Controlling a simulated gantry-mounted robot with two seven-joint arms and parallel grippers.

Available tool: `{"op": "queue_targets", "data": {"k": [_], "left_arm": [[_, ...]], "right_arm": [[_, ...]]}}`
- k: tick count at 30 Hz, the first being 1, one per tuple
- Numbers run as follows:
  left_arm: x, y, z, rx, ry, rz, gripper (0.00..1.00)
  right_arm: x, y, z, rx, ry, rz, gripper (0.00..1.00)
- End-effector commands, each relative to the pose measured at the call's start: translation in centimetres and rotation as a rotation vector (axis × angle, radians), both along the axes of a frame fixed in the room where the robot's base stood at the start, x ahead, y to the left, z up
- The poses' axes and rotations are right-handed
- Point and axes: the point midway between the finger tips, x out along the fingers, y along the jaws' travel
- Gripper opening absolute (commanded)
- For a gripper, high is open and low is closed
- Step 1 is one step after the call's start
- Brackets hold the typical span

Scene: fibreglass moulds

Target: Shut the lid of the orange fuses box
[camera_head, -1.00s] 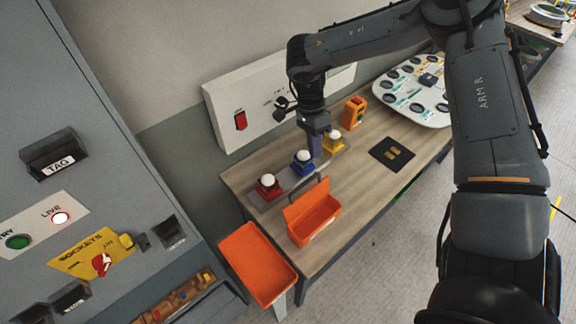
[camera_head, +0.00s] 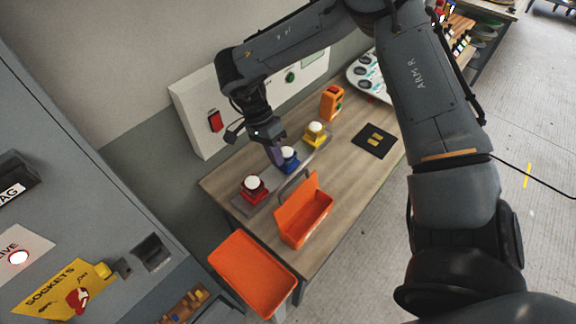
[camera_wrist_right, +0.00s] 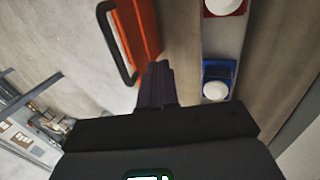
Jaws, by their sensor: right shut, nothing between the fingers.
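The orange fuses box (camera_head: 310,227) sits on the front part of the wooden table in the head view. Its lid (camera_head: 296,204) stands open along the side facing the buttons, with a grey handle (camera_head: 292,186) on it. My right gripper (camera_head: 276,157) is shut and empty, pointing down beside the blue-based button, apart from the lid. In the right wrist view, the shut fingers (camera_wrist_right: 155,72) show just below the orange lid (camera_wrist_right: 141,27) and its dark handle (camera_wrist_right: 117,50); the gap is hard to judge. My left gripper is out of view.
Red (camera_head: 252,190), blue (camera_head: 289,160) and yellow (camera_head: 316,134) buttons stand in a row behind the box. An orange tray (camera_head: 247,270) is at the table's left end. An orange device (camera_head: 331,103) and a black pad (camera_head: 374,140) lie farther right.

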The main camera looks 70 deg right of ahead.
Motion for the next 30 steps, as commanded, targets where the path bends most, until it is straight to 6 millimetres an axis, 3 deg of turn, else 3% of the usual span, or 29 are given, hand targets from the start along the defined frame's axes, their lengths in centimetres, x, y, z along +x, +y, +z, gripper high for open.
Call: {"op": "queue_targets", "data": {"k": [2,12,30], "left_arm": [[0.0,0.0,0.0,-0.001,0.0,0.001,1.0],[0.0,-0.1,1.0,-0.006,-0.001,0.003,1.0],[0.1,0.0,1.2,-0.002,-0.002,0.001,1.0]], "right_arm": [[-0.6,0.2,-1.3,0.004,0.002,-0.001,0.0],[-3.9,1.2,-0.8,0.0,-0.002,0.0,0.0],[-4.3,1.1,-0.7,-0.003,-0.011,0.0,0.0]]}}
